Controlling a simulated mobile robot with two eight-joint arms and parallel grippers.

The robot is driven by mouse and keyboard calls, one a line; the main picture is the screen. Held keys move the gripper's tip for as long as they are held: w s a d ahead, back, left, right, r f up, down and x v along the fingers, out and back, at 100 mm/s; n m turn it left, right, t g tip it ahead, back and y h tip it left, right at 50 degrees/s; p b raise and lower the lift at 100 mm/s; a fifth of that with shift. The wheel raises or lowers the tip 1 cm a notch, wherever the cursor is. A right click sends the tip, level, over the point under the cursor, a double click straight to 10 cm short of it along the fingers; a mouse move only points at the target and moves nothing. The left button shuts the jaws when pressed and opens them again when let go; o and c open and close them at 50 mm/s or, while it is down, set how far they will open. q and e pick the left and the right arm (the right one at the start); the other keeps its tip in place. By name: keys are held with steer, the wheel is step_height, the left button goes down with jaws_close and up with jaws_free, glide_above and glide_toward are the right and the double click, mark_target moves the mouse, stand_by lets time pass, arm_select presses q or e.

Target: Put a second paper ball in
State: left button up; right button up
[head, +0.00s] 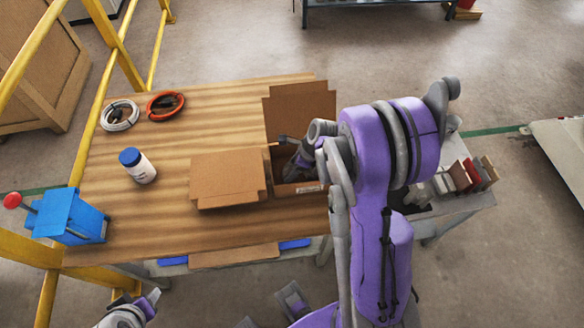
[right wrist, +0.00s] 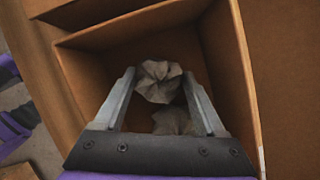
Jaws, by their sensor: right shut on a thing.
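An open cardboard box (head: 300,103) stands on the wooden table, with flaps raised at the back and spread to the left. My right gripper (head: 294,166) reaches down into it, and my arm hides part of the box. In the right wrist view my right gripper (right wrist: 160,88) is shut on a crumpled grey-beige paper ball (right wrist: 158,80) between its fingertips, inside the box walls (right wrist: 225,60). A second paper ball (right wrist: 172,121) lies lower in the box, partly hidden by the gripper. My left gripper (head: 148,300) is at the bottom left, off the table; its jaws are unclear.
On the table (head: 215,110) are a white bottle with a blue lid (head: 138,166), a white cable coil (head: 120,115), an orange coil (head: 166,105) and a blue device with a red knob (head: 70,218). Upright small boxes (head: 466,174) stand at right. Yellow rails (head: 100,100) border the left.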

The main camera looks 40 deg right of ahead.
steer(key=o, duration=1.2)
steer(key=shift+o, duration=0.2)
steer(key=shift+r, duration=0.15)
steer(key=p+v, duration=0.2)
steer(key=v, duration=0.9)
steer(key=s+a+r+n+t+h, duration=0.1)
steer(key=s+a+n, duration=0.3)
steer(key=a+n, duration=0.4)
steer(key=s+a+r+n+h, duration=0.1)
steer(key=s+a+r+n, duration=0.3)
steer(key=n, duration=1.6)
steer(key=s+a, duration=0.1)
steer(key=a, duration=0.3)
steer(key=shift+s+a+r+t+h, duration=0.2)
steer(key=shift+s+t+h, duration=0.1)
steer(key=shift+t+h, duration=0.1)
steer(key=shift+r, duration=0.1)
